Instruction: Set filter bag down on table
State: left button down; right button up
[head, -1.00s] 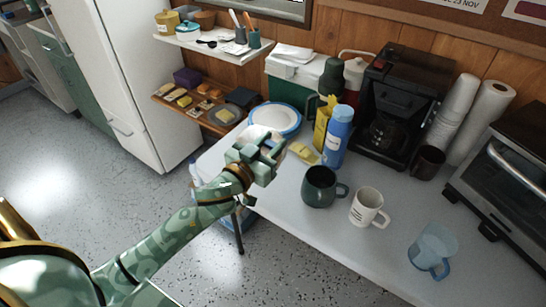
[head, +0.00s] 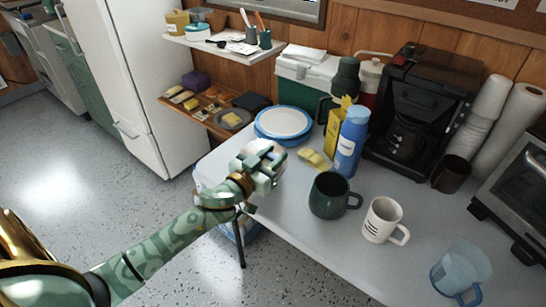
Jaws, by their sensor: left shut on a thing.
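My left gripper (head: 266,170) reaches in from the left over the near left part of the white table (head: 290,207). It is shut on a whitish thing, apparently the filter bag (head: 256,148), which shows just behind the jaws. The jaws hide part of it, and I cannot tell whether it touches the table. My right gripper is not in view.
A blue-rimmed plate (head: 284,122) lies behind the gripper. A yellow item (head: 313,158), a blue bottle (head: 349,142), a dark green mug (head: 331,195) and a white mug (head: 381,220) stand to the right. A coffee maker (head: 410,105) is at the back.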

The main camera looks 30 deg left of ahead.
pick_arm(q)
jog(key=c, duration=1.1)
grip_release()
jog(key=shift+f, duration=0.15)
jog(key=shift+o, duration=0.2)
jog(key=shift+r, duration=0.2)
jog(key=s+p, duration=0.2)
jog(key=s, duration=1)
jog(key=shift+a, duration=0.45)
